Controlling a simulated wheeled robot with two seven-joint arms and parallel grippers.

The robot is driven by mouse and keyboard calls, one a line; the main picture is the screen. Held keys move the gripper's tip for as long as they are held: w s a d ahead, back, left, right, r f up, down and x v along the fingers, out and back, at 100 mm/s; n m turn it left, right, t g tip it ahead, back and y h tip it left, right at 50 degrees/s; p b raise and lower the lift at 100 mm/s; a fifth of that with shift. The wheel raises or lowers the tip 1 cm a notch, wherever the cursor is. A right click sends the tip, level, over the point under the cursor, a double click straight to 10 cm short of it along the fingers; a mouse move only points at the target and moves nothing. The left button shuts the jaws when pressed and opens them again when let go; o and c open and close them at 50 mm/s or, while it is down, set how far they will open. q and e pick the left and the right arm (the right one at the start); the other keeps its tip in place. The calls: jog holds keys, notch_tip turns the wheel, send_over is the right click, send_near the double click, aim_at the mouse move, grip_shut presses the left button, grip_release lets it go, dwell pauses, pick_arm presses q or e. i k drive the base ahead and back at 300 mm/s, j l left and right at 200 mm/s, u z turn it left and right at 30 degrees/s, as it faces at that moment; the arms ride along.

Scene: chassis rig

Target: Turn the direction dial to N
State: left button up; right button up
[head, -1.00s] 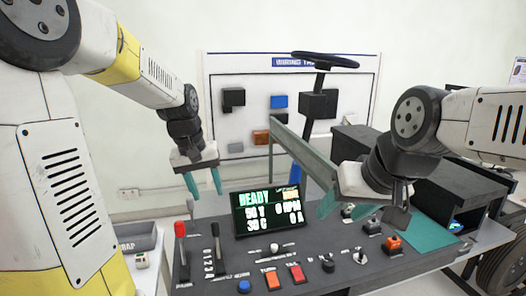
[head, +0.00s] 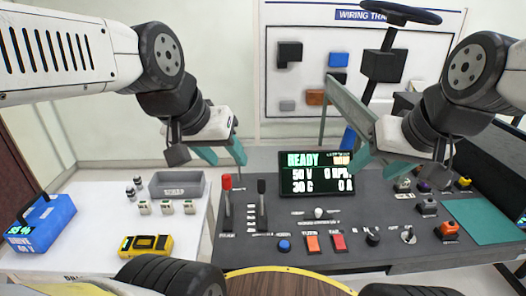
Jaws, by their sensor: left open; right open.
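The grey control console (head: 270,240) stands in front of me with a lit screen (head: 316,174) reading READY. A small pale knob (head: 318,213) sits below the screen. A black knob (head: 372,236) and a silver rotary switch (head: 408,235) sit to its lower right. The labels are too small to tell which of these is the direction dial or where it points. My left gripper (head: 224,155) is open and empty above the console's left side. My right gripper (head: 376,160) is open and empty, right of the screen and above the panel. Neither touches a control.
Red-topped (head: 226,198) and black (head: 261,203) levers stand upright on the console's left. Blue, orange and red buttons line its front. A steering wheel (head: 399,13) rises behind. A white table at left holds a grey bin (head: 178,192), a yellow meter (head: 146,245) and a blue box (head: 40,225).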

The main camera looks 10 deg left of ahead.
aim_at(373, 238)
jog(key=i+u, duration=0.35)
jog(key=k+z, duration=0.2)
jog(key=z, duration=0.3)
jog(key=k+z, duration=0.2)
jog(key=z, duration=0.3)
jog(key=k+l+z, duration=0.15)
jog(key=z, duration=0.35)
jog(key=k, duration=0.05)
